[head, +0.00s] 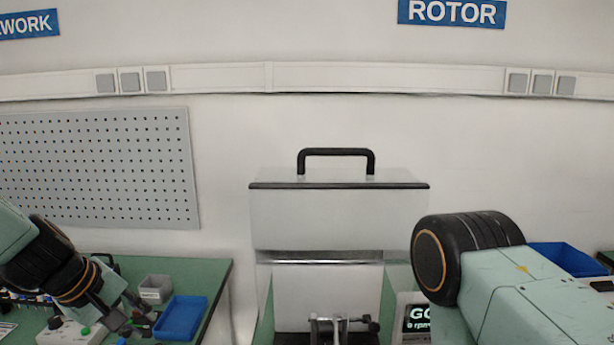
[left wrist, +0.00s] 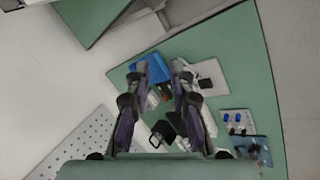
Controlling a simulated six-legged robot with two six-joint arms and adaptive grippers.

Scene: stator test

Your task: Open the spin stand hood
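The spin stand hood (head: 338,218) is a pale, partly see-through panel in the middle of the head view, with a dark strip along its top. Its black handle (head: 336,153) stands above that strip, and no gripper touches it. The hood stands high above the stand, and the metal spindle (head: 341,325) shows uncovered below it. My left gripper (head: 128,318) is far to the left, over the left green bench. In the left wrist view its fingers (left wrist: 157,76) are spread with nothing held between them. My right arm comes in at the lower right, but its gripper is out of view.
A display (head: 420,318) reading "GO" and "0 rpm" stands right of the spindle, partly behind my right arm. A blue bin (head: 182,318) and grey box (head: 156,288) sit on the left bench (head: 205,272). Another blue bin (head: 568,259) is at right. The space around the handle is clear.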

